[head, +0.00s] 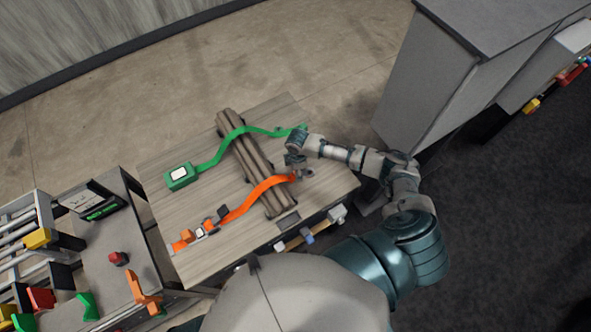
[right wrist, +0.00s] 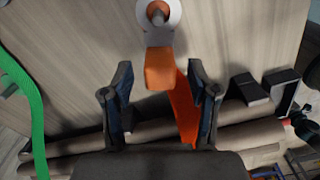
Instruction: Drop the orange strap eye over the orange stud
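The orange strap (head: 240,207) runs over a bundle of brown bars on the table, from an orange buckle end (head: 183,243) at left to beside my right gripper (head: 293,163). In the right wrist view, the pale ring-shaped strap eye (right wrist: 176,20) lies at the top, joined to an orange tab (right wrist: 159,70). The stud (right wrist: 156,13) shows inside the ring, so the eye appears to be around it; how far down it sits I cannot tell. My right gripper (right wrist: 162,105) is open, its fingers apart on either side of the tab, with visible gaps. My left gripper is not in view.
A green strap (head: 215,155) crosses the same bars (head: 252,160), with a green block (head: 180,176) at its left end. Small dark blocks (right wrist: 249,90) lie near the bars. A cluttered side bench (head: 115,262) stands at left, a grey cabinet (head: 425,80) at right.

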